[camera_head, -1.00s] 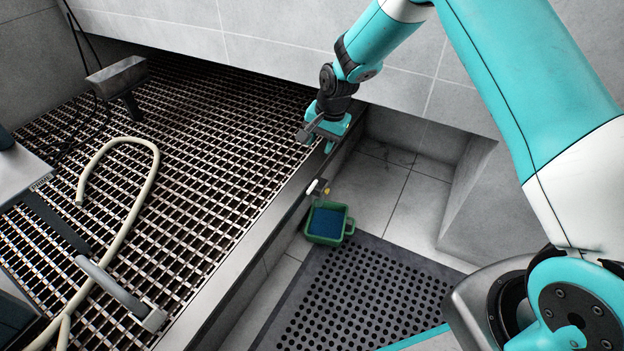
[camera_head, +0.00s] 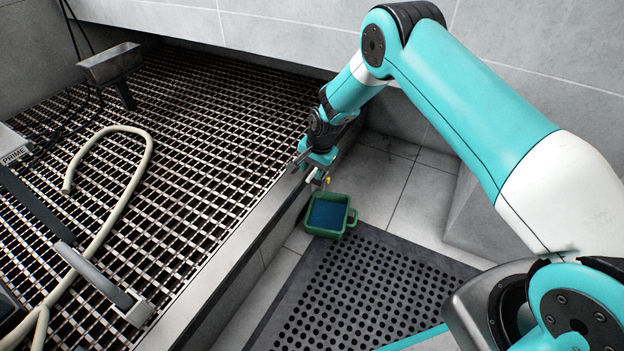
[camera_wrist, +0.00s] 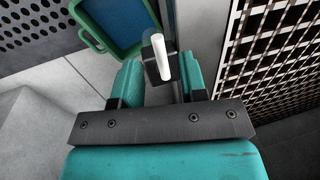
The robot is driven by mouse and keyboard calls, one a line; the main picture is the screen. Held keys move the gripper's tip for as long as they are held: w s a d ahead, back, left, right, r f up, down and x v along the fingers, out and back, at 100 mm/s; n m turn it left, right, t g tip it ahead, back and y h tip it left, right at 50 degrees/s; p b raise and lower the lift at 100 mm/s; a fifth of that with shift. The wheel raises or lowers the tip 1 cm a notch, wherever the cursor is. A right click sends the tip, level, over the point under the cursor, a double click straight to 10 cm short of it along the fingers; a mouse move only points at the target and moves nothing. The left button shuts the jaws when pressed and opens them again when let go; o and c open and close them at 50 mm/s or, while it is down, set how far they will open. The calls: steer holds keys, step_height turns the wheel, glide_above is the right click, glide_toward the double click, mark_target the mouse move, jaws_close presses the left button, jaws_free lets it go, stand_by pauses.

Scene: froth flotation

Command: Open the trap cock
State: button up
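The trap cock has a white handle (camera_wrist: 163,57) on a dark block, seen in the wrist view. In the head view, its small yellow part (camera_head: 327,181) shows just beside my gripper (camera_head: 312,170), at the side of the grating's edge. In the wrist view, my gripper (camera_wrist: 161,80) is open. Its two teal fingers stand apart, with the white handle just ahead of the gap between them. I cannot tell whether a finger touches the cock. In the head view, my gripper hides most of the cock.
A green bucket (camera_head: 348,222) with a blue inside stands on the floor below the cock. The metal rim (camera_head: 232,238) of the grating runs along the left. A black perforated mat (camera_head: 345,300) lies in front. A wall rises behind, and a cream hose (camera_head: 112,215) lies on the grating.

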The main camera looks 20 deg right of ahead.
mark_target(312, 176)
steer(key=shift+w+a+f, duration=0.15)
steer(key=shift+f, duration=0.9)
jaws_close()
